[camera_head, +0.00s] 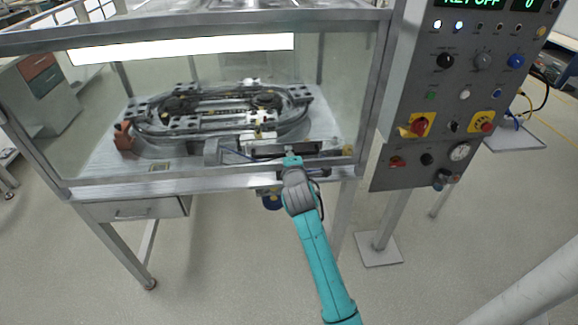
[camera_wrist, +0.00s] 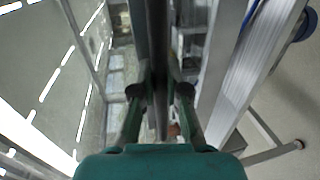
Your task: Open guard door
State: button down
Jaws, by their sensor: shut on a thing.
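The guard door is a clear panel (camera_head: 335,95) in a grey metal frame across the front of the ring track cabinet. Its lower rail (camera_head: 120,181) lies close to the front edge of the worktop, so the door looks closed. A dark handle bar (camera_head: 285,149) sits low on the door, right of its middle. My gripper (camera_head: 292,161) is at this bar. In the wrist view, my gripper's two fingers (camera_wrist: 160,92) are on either side of the dark bar (camera_wrist: 157,45), shut on it. The exact finger contact is partly hidden.
The oval ring track (camera_head: 220,108) lies on the worktop behind the clear panel. A control panel (camera_head: 455,85) with buttons and red knobs stands close on the right. A drawer (camera_head: 135,209) hangs under the worktop at left. The floor in front is clear.

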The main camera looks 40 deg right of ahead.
notch_tip(320, 180, up, 31)
jog(key=shift+f, duration=0.15)
jog(key=c, duration=1.2)
grip_release()
send_near(288, 52)
jog(key=v, duration=0.5)
jog(key=shift+s+a, duration=0.1)
jog(key=shift+a, duration=0.05)
